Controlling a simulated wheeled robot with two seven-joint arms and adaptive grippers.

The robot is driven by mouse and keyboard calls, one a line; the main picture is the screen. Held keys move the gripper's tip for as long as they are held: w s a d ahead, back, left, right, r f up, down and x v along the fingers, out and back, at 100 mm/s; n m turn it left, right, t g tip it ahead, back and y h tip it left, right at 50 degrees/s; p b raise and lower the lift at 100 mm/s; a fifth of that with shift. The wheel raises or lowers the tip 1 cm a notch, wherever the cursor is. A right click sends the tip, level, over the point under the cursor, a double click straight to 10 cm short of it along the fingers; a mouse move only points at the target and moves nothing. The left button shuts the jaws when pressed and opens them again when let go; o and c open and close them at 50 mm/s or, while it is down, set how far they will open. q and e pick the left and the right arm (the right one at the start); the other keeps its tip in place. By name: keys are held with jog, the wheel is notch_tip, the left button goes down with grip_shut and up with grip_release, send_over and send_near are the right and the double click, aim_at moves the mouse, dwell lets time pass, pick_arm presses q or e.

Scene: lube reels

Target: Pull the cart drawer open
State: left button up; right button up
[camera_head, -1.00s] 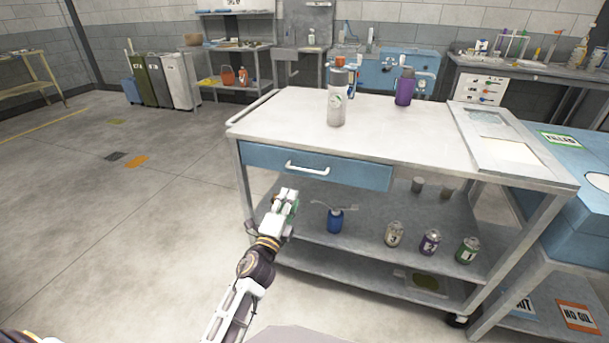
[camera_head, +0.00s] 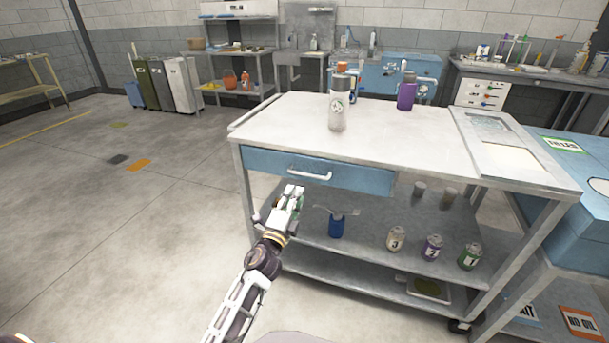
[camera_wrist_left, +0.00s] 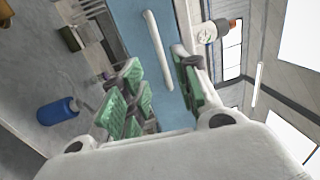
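The cart (camera_head: 400,142) has a white top and a blue drawer (camera_head: 358,178) under its left front edge. The drawer front looks flush with the cart. Its white bar handle (camera_head: 310,174) is on the drawer front. My left gripper (camera_head: 294,194) is just below and in front of the handle. In the left wrist view, the green-padded fingers of the gripper (camera_wrist_left: 158,92) are spread apart. The handle (camera_wrist_left: 157,50) shows beyond the gap between them, against the blue drawer front (camera_wrist_left: 140,25). I see nothing between the fingers. My right gripper is not in view.
A white bottle (camera_head: 337,102) and a purple bottle (camera_head: 406,92) stand on the cart top. A blue cabinet (camera_head: 580,200) is close on the right. The floor at left is clear.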

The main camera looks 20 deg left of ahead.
aim_at(304, 174)
pick_arm(q)
jog(key=shift+w+d+r, duration=0.1)
jog(key=shift+w+r, duration=0.25)
jog(key=shift+w, duration=1.4)
jog(key=shift+w+r, duration=0.3)
jog(key=shift+w, duration=1.4)
jog(key=shift+w+d+r, duration=0.1)
jog(key=shift+w+r, duration=0.25)
jog(key=shift+w, duration=1.4)
grip_shut()
